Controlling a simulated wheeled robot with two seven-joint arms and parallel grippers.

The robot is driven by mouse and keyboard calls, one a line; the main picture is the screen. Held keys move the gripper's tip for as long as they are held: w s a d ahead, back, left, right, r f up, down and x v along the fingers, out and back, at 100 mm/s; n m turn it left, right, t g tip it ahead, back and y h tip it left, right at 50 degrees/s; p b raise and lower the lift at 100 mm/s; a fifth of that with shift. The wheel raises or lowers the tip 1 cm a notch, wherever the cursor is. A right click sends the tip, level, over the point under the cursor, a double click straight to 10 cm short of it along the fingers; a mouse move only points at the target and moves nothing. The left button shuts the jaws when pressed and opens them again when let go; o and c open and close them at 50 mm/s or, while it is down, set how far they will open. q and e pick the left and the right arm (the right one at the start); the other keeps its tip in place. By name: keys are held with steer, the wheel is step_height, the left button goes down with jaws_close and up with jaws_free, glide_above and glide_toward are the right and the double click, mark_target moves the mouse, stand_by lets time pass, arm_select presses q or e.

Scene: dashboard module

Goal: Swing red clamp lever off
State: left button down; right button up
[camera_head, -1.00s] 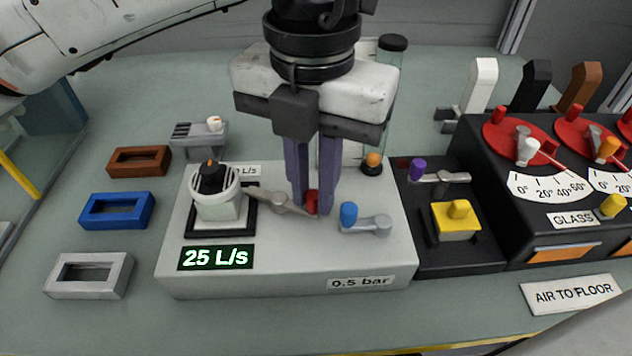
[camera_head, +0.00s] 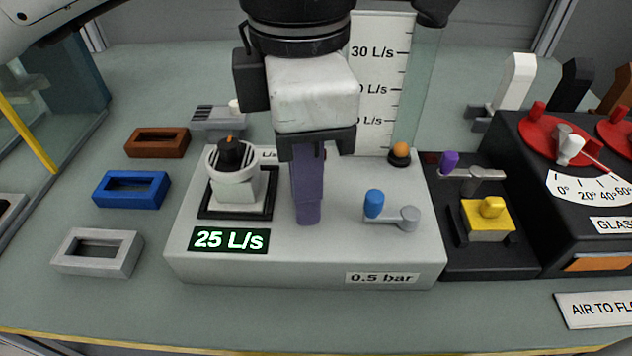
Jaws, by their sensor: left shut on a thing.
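My left gripper (camera_head: 308,215) comes down from above onto the light grey module (camera_head: 400,265). Its purple fingers are lined up one behind the other, and it is shut on the red clamp lever. The lever's red knob and grey arm are hidden behind the fingers and gripper body. A white round valve with a black knob (camera_head: 231,155) stands on a black square base just left of the fingers. A blue-knobbed lever (camera_head: 374,203) with a grey arm lies to their right. My right gripper is not in view.
A green display (camera_head: 229,240) reads 25 L/s. A glass tube with a scale (camera_head: 375,70) and an orange ball (camera_head: 401,150) stand behind. A black unit with a purple-knobbed lever (camera_head: 449,162) and yellow block (camera_head: 487,219) adjoins on the right. Brown, blue and grey frames (camera_head: 131,188) lie left.

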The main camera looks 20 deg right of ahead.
arm_select(q)
steer(key=shift+a+m, duration=0.45)
steer(key=shift+m, duration=0.75)
steer(key=shift+w, duration=0.1)
steer(key=c, duration=1.7)
jaws_free()
steer(key=shift+a, duration=0.1)
steer(key=shift+r, duration=0.1)
step_height(320, 180, up, 10)
steer(key=shift+r+p, duration=0.1)
steer(key=shift+p, duration=0.4)
